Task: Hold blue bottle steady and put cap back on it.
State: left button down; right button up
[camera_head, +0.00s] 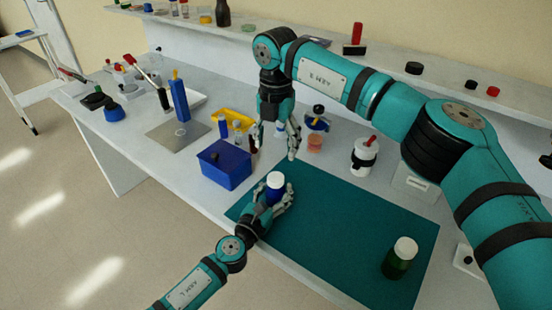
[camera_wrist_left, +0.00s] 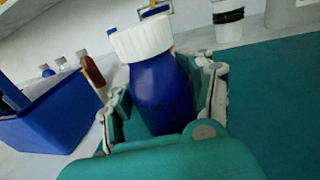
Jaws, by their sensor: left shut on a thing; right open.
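The blue bottle (camera_head: 272,196) stands at the left edge of the green mat (camera_head: 335,230). Its white ribbed cap (camera_head: 275,180) sits on its mouth; how tight it is I cannot tell. My left gripper (camera_head: 277,207) is shut around the bottle's body.
A blue bin (camera_head: 224,172) stands just left of the bottle. A green bottle with a white cap (camera_head: 397,262) stands at the mat's right. A white bottle (camera_head: 363,157) and a small orange-filled jar (camera_head: 315,143) stand behind the mat. The mat's middle is clear.

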jog(key=shift+r, duration=0.8)
pick_arm(q)
jog(key=shift+c, duration=1.8)
grip_release()
jog(key=v, duration=1.2)
